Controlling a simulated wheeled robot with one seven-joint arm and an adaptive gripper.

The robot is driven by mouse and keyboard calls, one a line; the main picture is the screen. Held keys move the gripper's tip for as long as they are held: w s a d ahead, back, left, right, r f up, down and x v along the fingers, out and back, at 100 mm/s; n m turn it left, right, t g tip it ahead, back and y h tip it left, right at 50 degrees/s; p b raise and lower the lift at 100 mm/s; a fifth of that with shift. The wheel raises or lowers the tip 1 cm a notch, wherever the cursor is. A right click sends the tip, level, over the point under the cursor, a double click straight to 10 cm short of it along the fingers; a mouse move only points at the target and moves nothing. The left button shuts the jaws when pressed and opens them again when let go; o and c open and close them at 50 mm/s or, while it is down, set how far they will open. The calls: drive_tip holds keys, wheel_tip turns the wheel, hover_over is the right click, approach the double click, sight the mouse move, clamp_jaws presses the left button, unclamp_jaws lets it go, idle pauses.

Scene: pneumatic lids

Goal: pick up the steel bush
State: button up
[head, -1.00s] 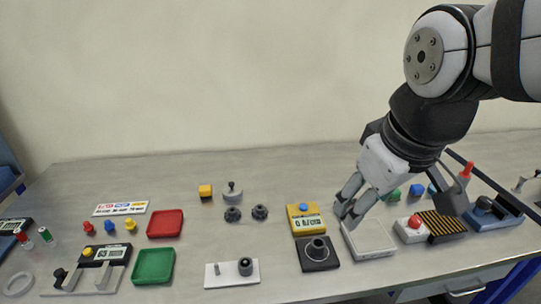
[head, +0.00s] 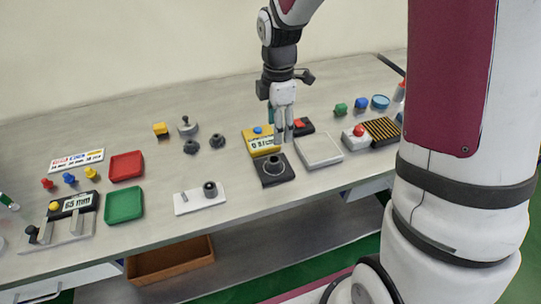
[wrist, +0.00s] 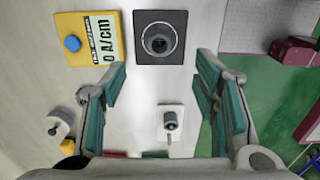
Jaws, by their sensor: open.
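A dark, hollow round piece (head: 274,162) sits on a square black block (head: 286,178). In the wrist view the round piece (wrist: 158,39) lies inside a pale ring near the top. A second dark hollow cylinder (head: 210,189) stands on a white plate (head: 187,204) beside a small pin; it shows in the wrist view too (wrist: 170,121). I cannot tell for certain which is the steel bush. My gripper (head: 284,137) points down, just behind and above the black block. In the wrist view its teal-padded fingers (wrist: 160,105) are wide apart with nothing gripped.
A yellow meter (head: 262,148) stands directly behind-left of the block. A pale shallow tray (head: 319,150) and a red-button box (head: 355,140) are to the right. Red (head: 126,166) and green (head: 124,205) trays lie left. Bare bench surrounds the white plate.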

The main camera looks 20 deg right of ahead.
hover_over(274, 160)
drive_tip(key=s, duration=0.1)
wheel_tip(274, 160, down, 8)
drive_tip(key=shift+s+d+r, duration=0.1)
drive_tip(key=shift+r, duration=0.15)
drive_tip(key=f, duration=0.1)
drive_tip(key=f+p, duration=0.1)
drive_tip(key=f, duration=0.2)
drive_tip(key=shift+a+f, duration=0.2)
drive_tip(key=shift+a, duration=0.15)
drive_tip(key=shift+f, duration=0.5)
clamp_jaws()
